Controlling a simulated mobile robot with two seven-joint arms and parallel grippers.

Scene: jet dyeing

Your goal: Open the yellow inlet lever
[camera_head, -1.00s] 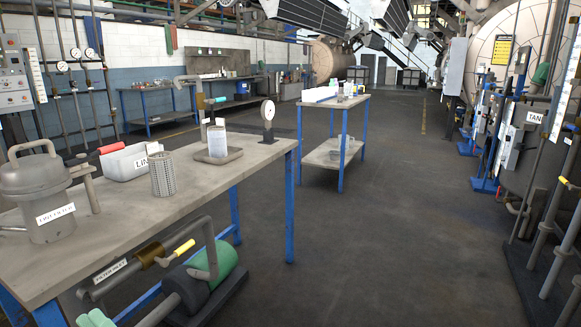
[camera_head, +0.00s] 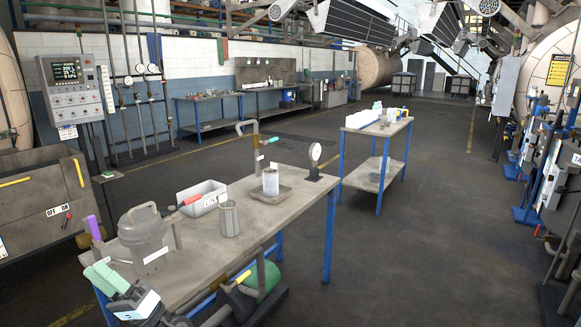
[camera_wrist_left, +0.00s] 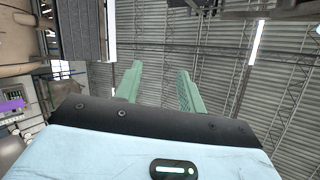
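The yellow inlet lever (camera_head: 241,277) is a small yellow handle on the pipework below the right front edge of the near workbench. It is partly hidden behind the bench edge and my arm. My left gripper (camera_head: 107,276) is at the bottom left of the head view, by the near left end of the bench, well to the left of the lever. Its two green fingers stand apart with nothing between them, as the left wrist view (camera_wrist_left: 160,88) also shows. That view looks up at the roof and does not show the lever. My right gripper is not in view.
The near workbench (camera_head: 258,213) carries a lidded grey pot (camera_head: 143,237), a white bin (camera_head: 203,197), a mesh cylinder (camera_head: 228,219) and a gauge (camera_head: 315,154). A green motor-like cylinder (camera_head: 264,280) lies below. Open floor (camera_head: 420,240) lies to the right.

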